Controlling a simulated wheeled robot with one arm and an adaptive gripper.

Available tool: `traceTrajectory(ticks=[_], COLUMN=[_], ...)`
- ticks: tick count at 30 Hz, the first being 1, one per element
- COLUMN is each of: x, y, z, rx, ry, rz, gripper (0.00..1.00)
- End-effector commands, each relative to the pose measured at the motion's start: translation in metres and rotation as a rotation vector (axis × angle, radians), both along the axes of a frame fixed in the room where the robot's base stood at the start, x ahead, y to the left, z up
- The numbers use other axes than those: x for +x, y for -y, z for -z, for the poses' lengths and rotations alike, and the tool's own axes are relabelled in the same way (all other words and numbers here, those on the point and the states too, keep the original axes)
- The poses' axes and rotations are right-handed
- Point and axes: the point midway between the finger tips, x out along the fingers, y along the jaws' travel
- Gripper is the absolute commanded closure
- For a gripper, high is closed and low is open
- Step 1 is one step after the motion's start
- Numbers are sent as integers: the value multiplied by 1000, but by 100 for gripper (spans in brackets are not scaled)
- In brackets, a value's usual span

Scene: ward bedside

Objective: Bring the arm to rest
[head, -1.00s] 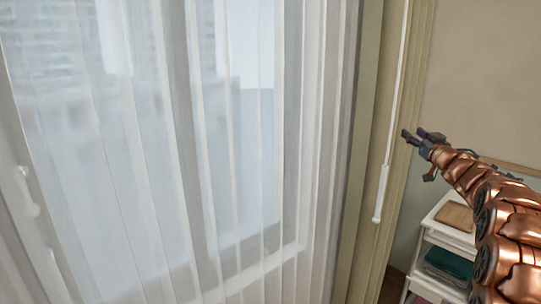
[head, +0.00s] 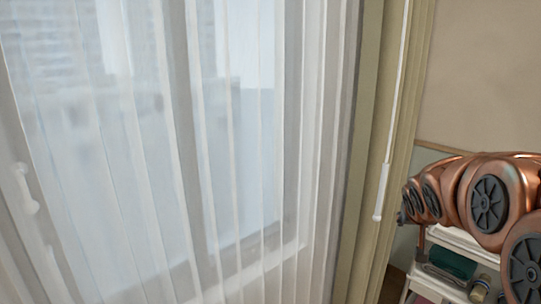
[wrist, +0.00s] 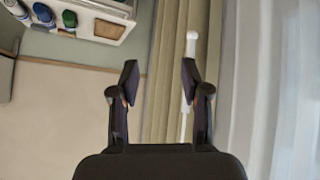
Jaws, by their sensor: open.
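My gripper (wrist: 160,85) is open and empty in the wrist view, its two dark fingers apart. Past the fingers in that view are the beige curtain and a white wand, with nothing held. In the head view my copper arm is folded at the right edge, and its links hide most of the gripper.
A white sheer curtain (head: 230,150) covers the window at left. A white curtain wand (head: 388,160) hangs by the beige drape (head: 360,190). A white shelf unit (head: 455,238) with a green item (head: 450,263) stands at lower right, partly behind my arm; bottles (wrist: 42,14) show on it.

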Motion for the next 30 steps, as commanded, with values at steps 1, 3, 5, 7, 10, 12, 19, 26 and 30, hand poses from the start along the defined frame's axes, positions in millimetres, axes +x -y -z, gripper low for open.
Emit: traceTrajectory(ticks=[1, 3, 5, 7, 10, 12, 19, 26, 30], x=[-24, -58, -89, -126, -179, -216, -328, -380, -384], y=[-13, -29, -44, -61, -85, -101, -148, -168, -170], z=[12, 30, 45, 61, 82, 95, 122, 131, 131], rx=[14, 35, 56, 81, 118, 145, 232, 277, 281], ry=[-61, -153, -233, -325, -457, -547, -804, -923, -933], rz=[-5, -12, -23, -38, -69, -95, -193, -248, -253], gripper=[54, 54, 54, 54, 54, 54, 54, 54, 54])
